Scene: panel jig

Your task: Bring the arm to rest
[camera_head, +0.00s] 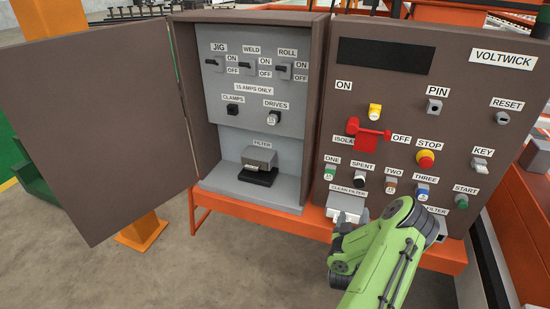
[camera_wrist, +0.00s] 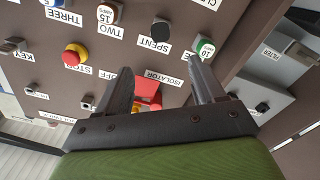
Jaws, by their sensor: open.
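My green arm (camera_head: 385,265) reaches up in front of the lower part of the brown VOLTWICK panel (camera_head: 405,100). In the wrist view my gripper (camera_wrist: 160,68) is open, with nothing between its two dark fingers. The wrist view shows the panel upside down. The red isolator handle (camera_head: 365,136) lies beyond the fingers, partly hidden by them in the wrist view (camera_wrist: 148,92). The yellow-and-red stop button (camera_head: 426,158) is to its right in the head view. My arm hides part of the panel's lower edge and the filter label there.
An open cabinet (camera_head: 204,125) stands left of the panel, its brown door (camera_head: 95,130) swung out to the left. Inside are switches and a grey filter block (camera_head: 260,160). An orange bench (camera_head: 260,218) runs below. Clear floor (camera_head: 210,270) lies in front.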

